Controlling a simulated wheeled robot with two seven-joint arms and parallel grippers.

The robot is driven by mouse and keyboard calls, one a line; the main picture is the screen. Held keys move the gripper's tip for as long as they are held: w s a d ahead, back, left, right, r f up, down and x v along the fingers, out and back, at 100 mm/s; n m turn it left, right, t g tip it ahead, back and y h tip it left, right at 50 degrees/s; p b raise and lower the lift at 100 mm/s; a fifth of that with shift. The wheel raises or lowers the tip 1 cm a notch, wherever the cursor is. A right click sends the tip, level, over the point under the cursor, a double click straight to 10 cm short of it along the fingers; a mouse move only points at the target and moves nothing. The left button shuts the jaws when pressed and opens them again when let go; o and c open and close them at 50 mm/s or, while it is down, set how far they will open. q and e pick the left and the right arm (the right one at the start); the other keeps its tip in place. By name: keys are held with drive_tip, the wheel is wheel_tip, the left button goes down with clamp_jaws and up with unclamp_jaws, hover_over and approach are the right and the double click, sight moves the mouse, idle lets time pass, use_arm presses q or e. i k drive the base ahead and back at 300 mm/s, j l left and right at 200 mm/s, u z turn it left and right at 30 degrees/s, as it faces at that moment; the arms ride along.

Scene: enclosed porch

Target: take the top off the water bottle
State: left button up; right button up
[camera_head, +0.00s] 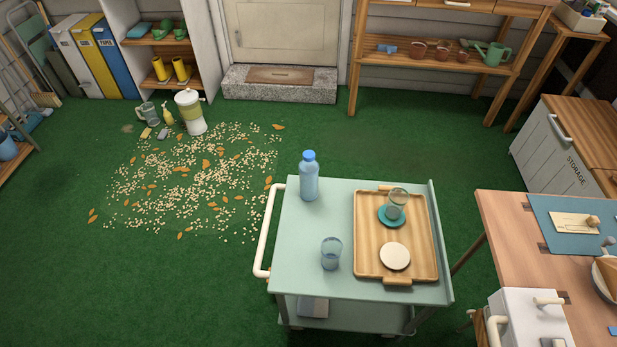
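The water bottle (309,180) stands upright on the back left part of the pale green cart (300,254). It is translucent blue, and its darker blue top (309,156) sits on its neck. No gripper touches the bottle. Neither my left nor my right gripper shows in the head view.
A clear glass (331,253) stands in front of the bottle. A wooden tray (365,262) on the cart's right holds a glass on a teal coaster and a round white disc (395,256). A white handle (266,232) edges the cart's left. A wooden workbench (503,236) stands right.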

sight(308, 172)
drive_tip(key=j+z, duration=0.3)
drive_tip(key=j, duration=0.4)
drive_tip(key=k+j+z, duration=0.1)
drive_tip(key=j+z, duration=0.15)
drive_tip(key=j, duration=0.5)
